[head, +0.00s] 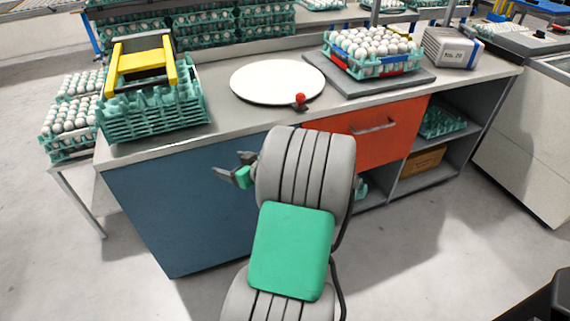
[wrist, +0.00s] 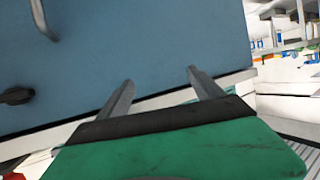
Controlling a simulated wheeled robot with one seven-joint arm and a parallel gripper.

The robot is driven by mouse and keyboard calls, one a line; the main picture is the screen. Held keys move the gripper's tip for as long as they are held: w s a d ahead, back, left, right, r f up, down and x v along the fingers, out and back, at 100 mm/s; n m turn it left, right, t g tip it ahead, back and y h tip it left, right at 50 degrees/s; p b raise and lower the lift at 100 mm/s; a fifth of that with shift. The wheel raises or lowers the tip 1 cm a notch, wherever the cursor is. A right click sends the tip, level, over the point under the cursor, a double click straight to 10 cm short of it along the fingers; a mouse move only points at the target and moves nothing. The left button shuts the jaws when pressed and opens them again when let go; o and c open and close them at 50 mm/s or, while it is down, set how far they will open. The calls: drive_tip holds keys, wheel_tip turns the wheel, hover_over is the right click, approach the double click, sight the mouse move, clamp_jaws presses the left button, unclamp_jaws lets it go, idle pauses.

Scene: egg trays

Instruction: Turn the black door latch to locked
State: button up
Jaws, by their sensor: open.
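The black door latch (wrist: 16,96) shows at the left edge of the wrist view, on the blue cabinet door (wrist: 130,40). Its lever lies roughly level in that picture; I cannot tell from it whether it is locked. In the head view the latch is not visible; the blue cabinet front (head: 185,205) shows under the counter. My gripper (wrist: 163,88) is open and empty, its two grey fingers well apart, to the right of the latch in the wrist view and not touching it. In the head view my gripper (head: 232,172) is in front of the blue cabinet, partly hidden by my arm.
A grey bar handle (wrist: 43,18) is on the blue door above the latch in the wrist view. An orange drawer (head: 375,137) and open shelves lie to the right. The counter (head: 235,118) holds a white disc (head: 277,80) and egg trays. Open floor (head: 130,270) lies at left.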

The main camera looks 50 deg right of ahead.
drive_tip(key=s+d+f+m+t+h+b, duration=0.25)
drive_tip(key=s+d+m+h, duration=0.4)
drive_tip(key=s+d, duration=0.75)
drive_tip(key=w+d+n+h, duration=0.1)
drive_tip(key=w+d+h, duration=0.1)
drive_tip(key=w+d, duration=0.3)
drive_tip(key=w+g, duration=0.1)
drive_tip(key=w, duration=0.2)
drive_tip(key=shift+f, duration=0.2)
drive_tip(key=shift+c, duration=0.2)
drive_tip(key=c, duration=1.3)
